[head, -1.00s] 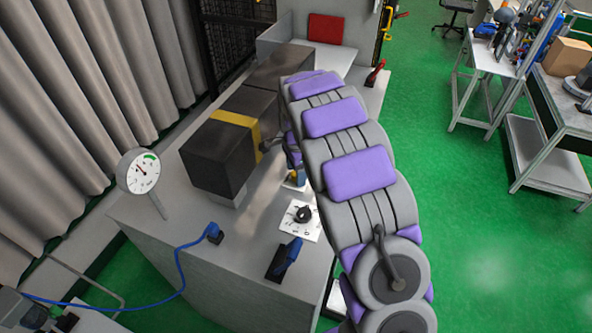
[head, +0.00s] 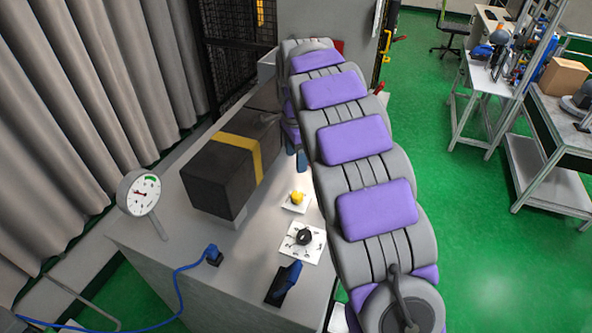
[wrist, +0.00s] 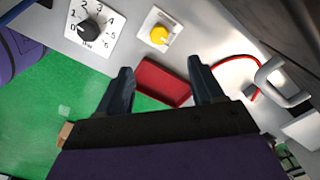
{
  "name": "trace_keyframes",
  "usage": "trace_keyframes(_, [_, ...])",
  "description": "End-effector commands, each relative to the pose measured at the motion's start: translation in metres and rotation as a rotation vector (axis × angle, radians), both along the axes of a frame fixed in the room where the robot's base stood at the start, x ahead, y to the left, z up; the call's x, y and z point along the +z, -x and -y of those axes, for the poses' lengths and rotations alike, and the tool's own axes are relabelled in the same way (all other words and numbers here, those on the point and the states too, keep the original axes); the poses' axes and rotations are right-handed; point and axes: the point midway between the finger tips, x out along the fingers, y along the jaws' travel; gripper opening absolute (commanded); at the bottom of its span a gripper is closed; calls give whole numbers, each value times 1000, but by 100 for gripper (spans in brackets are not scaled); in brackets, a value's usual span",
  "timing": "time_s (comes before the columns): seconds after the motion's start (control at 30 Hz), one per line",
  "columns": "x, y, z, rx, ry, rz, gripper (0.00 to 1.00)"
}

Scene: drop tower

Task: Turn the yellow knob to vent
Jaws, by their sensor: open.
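The yellow knob (head: 297,197) sits on a small white plate on the grey bench top, just beyond the black dial in the head view. In the wrist view the yellow knob (wrist: 158,35) is at the top middle, beyond my fingertips and apart from them. My gripper (wrist: 160,75) is open and empty, its two dark fingers spread wide. The words on the knob's plate are too small to read.
A black dial (head: 304,237) on a numbered plate and a blue-handled lever (head: 285,282) stand nearer me. A dark box with a yellow band (head: 237,145) stands left of the knob. A gauge (head: 140,193) is at the left. A red tray (wrist: 163,82) shows between my fingers.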

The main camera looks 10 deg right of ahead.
Motion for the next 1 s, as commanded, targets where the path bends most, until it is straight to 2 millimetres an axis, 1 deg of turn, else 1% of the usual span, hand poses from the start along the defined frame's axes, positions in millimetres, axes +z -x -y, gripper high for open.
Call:
trace_keyframes(0.03, [8,-2,0,1,0,6,67])
trace_keyframes(0.1, [15,-2,0,0,-1,5,67])
trace_keyframes(0.23, [23,-1,0,0,-1,0,67])
trace_keyframes(0.37, [26,0,0,-1,0,0,67])
trace_keyframes(0.77, [26,0,0,2,0,1,67])
trace_keyframes(0.87, [27,9,1,24,3,0,67])
trace_keyframes(0.97, [27,28,5,80,9,-8,67])
trace_keyframes(1.0, [26,39,6,111,12,-12,67])
